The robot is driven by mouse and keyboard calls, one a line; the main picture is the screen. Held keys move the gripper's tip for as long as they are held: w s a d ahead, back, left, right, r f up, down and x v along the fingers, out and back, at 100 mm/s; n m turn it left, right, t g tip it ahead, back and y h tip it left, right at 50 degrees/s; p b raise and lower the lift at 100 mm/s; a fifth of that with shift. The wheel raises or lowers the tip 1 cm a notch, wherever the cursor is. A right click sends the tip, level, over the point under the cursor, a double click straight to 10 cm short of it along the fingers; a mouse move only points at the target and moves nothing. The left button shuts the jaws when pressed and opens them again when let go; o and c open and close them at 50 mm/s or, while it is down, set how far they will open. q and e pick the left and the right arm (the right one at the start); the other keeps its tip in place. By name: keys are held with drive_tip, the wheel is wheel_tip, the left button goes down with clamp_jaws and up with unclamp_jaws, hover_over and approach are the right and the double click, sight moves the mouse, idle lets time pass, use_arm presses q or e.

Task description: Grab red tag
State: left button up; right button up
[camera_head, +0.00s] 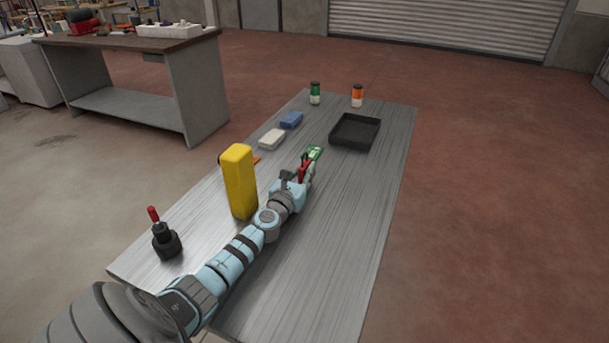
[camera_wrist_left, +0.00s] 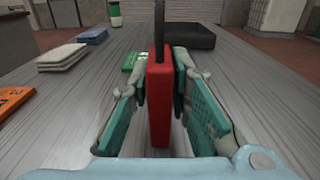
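The red tag (camera_wrist_left: 159,100) stands upright in the left wrist view, with a dark strap rising from its top. My left gripper (camera_wrist_left: 160,84) has its teal pads close against both sides of the tag and appears shut on it. In the head view the left gripper (camera_head: 304,172) is over the middle of the metal table, with the red tag (camera_head: 306,166) showing at its fingertips. I cannot tell whether the tag's lower end touches the table. My right gripper is not in view.
A green card (camera_head: 314,153) lies just past the gripper. A black tray (camera_head: 354,145), white cloth (camera_head: 272,139), blue cloth (camera_head: 291,120) and two capped jars (camera_head: 357,96) are farther back. A tall yellow block (camera_head: 240,182) stands left of my arm. The table's right side is clear.

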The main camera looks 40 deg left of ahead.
use_arm(q)
clamp_jaws()
